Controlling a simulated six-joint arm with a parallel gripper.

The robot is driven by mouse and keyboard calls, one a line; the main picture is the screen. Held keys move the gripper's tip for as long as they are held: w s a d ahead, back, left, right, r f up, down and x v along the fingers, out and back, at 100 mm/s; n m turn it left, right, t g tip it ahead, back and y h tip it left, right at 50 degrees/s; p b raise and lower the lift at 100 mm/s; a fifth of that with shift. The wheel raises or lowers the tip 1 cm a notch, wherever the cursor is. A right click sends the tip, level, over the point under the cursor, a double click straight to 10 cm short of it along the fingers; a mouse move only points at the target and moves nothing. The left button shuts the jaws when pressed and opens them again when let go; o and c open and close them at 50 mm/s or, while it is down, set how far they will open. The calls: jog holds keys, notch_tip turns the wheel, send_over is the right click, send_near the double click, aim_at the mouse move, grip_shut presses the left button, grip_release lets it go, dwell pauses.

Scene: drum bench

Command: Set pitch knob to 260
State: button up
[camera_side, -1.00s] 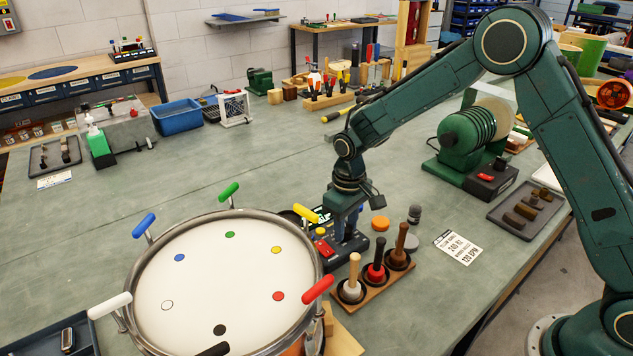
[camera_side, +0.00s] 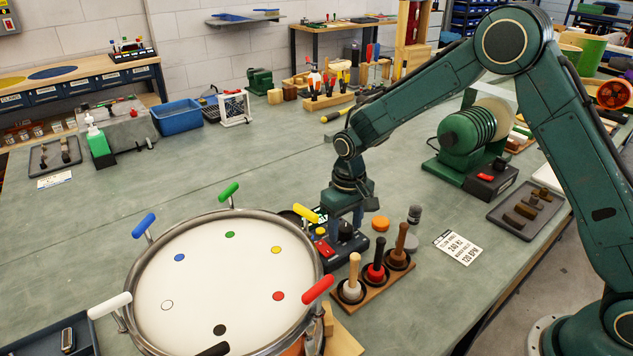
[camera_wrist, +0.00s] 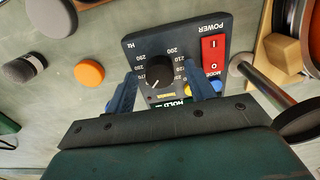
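The black pitch knob (camera_side: 346,230) sits on a dark control box (camera_side: 341,253). In the wrist view the knob (camera_wrist: 158,71) appears upside down, inside a ring of printed numbers. Its white pointer line aims to the lower left; the number it meets is too small to read surely. My gripper (camera_side: 347,216) points down just above the box. In the wrist view my gripper (camera_wrist: 163,92) has its two blue fingers spread wide, one either side of the knob, with clear gaps. It holds nothing. The box's small display is partly hidden by my gripper.
A red power switch (camera_wrist: 213,55) is beside the knob. The large drum (camera_side: 215,280) with coloured handles stands left of the box. A rack (camera_side: 375,289) of mallets is in front. An orange disc (camera_side: 380,223) and a printed card (camera_side: 458,246) lie right.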

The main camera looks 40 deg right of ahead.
aim_at(346, 228)
jog(key=shift+r, duration=0.15)
notch_tip(346, 228, up, 14)
jog(key=shift+f, duration=0.25)
dwell(0.6)
jog(key=shift+s+r, duration=0.1)
jog(key=s+d+r+t, duration=0.3)
jog(key=s+d+r, duration=0.1)
jog(key=s+r, duration=0.8)
jog(key=s+d+f+t, duration=0.2)
jog(key=s+d, duration=0.1)
jog(key=s, duration=1.4)
jog(key=shift+s+f+t, duration=0.15)
jog(key=shift+s+t, duration=0.1)
jog(key=shift+t, duration=0.05)
